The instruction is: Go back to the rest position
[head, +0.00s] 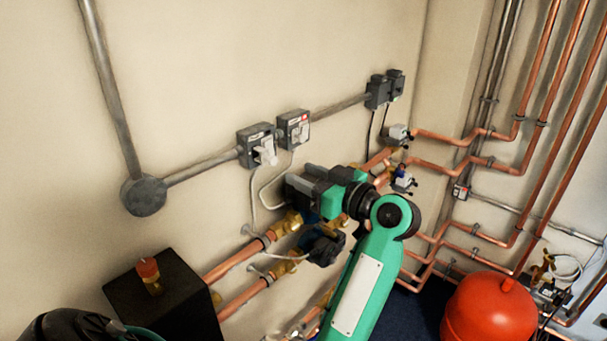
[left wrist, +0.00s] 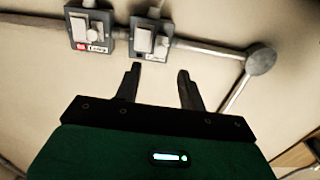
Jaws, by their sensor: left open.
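My left gripper (head: 292,185) is at the end of the green arm in the middle of the head view, in front of the wall and above the copper pipes. In the left wrist view its two dark fingers (left wrist: 159,72) are spread apart with nothing between them. Beyond the fingertips are two grey switch boxes on the wall, one with a red label (left wrist: 90,28) and one without (left wrist: 150,38). They also show in the head view, the red-labelled one (head: 293,128) right of the other (head: 257,146). My right gripper is not in view.
Copper pipes with brass valves (head: 290,222) run along the wall below and behind my left arm. A red tank (head: 489,309) stands at the lower right. A black box (head: 165,311) is at the lower left. The upper wall in front is bare.

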